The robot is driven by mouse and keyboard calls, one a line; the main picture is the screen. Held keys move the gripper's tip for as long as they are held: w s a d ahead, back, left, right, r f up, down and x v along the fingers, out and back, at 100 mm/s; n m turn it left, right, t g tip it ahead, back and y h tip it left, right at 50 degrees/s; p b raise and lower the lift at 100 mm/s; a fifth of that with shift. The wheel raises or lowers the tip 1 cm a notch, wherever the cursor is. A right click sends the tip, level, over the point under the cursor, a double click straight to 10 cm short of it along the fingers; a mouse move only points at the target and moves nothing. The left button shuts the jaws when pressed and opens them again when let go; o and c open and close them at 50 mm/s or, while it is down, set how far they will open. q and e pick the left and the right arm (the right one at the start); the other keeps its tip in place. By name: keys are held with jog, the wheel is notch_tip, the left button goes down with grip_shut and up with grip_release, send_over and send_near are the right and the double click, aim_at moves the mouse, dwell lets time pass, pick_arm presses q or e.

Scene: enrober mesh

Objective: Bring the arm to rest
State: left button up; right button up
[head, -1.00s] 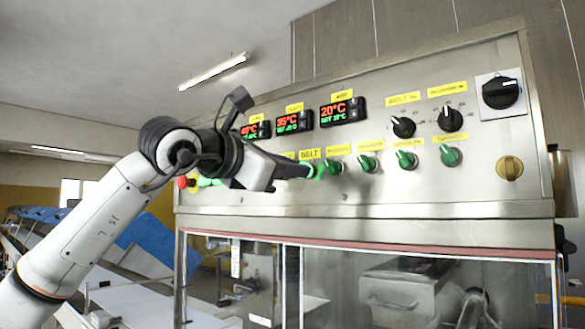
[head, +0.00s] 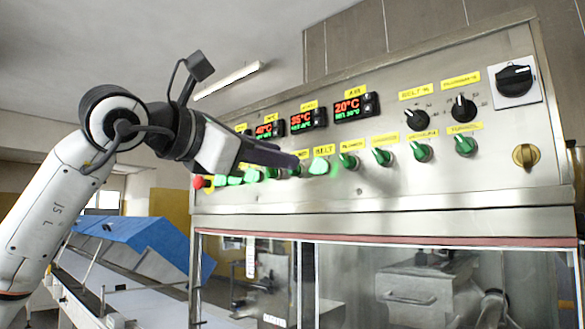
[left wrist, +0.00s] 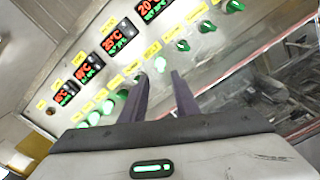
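My left gripper (head: 296,160) is in front of the steel control panel (head: 400,185), at the row of green knobs. In the left wrist view its two dark fingers (left wrist: 158,80) stand apart with nothing between them. A lit green knob (head: 320,166), under the BELT label, is just right of the fingertips in the head view. It also shows beyond the finger gap in the left wrist view (left wrist: 160,64). Contact is not visible. The arm hides part of the panel's left side. My right gripper is not in view.
Temperature displays (head: 354,106) and black dials (head: 463,108) sit above the knobs. A red button (head: 198,182) is at the panel's left end. Clear windows (head: 365,285) lie below. A blue-covered conveyor (head: 160,245) stands at the left, with open air above it.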

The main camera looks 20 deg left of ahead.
pick_arm(q)
jog(key=shift+s+a, duration=0.25)
jog(key=shift+s, duration=0.45)
